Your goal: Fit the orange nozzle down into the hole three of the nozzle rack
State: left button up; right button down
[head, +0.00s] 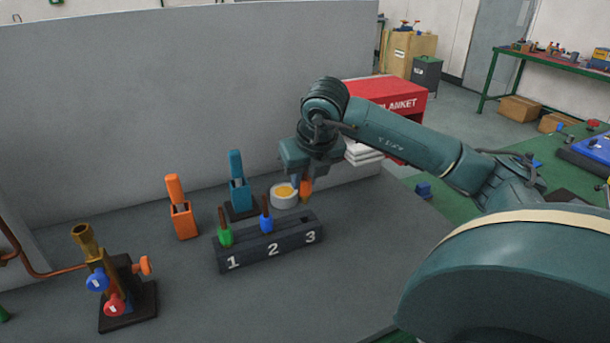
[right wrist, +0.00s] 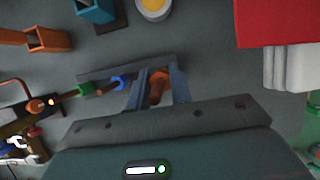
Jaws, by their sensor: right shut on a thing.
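The dark nozzle rack (head: 255,256) stands on the grey bench with white numbers 1, 2 and 3 on its front. A green nozzle (head: 224,236) stands upright in hole one and a blue nozzle (head: 266,222) in hole two. No nozzle stands at number three. My right gripper (head: 304,180) is shut on the orange nozzle (head: 306,190), above the rack's right end. In the right wrist view the orange nozzle (right wrist: 158,88) shows between the two fingers (right wrist: 158,85). Its lower tip and hole three are not clearly visible. My left gripper is not in view.
Behind the rack are an orange holder (head: 183,222), a blue holder (head: 239,190) and a white round container (head: 284,196) with yellow inside. A brass torch stand (head: 127,300) is at left. A red box (head: 390,98) is beyond the grey wall. The bench before the rack is clear.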

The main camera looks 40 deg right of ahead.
aim_at(307, 196)
jog(key=shift+f+b, duration=0.35)
jog(key=shift+f, duration=0.4)
jog(key=shift+f+b, duration=0.8)
jog(key=shift+f, duration=0.1)
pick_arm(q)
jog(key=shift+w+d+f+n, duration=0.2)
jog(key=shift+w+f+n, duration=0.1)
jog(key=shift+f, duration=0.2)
pick_arm(e)
jog(key=shift+f, duration=0.1)
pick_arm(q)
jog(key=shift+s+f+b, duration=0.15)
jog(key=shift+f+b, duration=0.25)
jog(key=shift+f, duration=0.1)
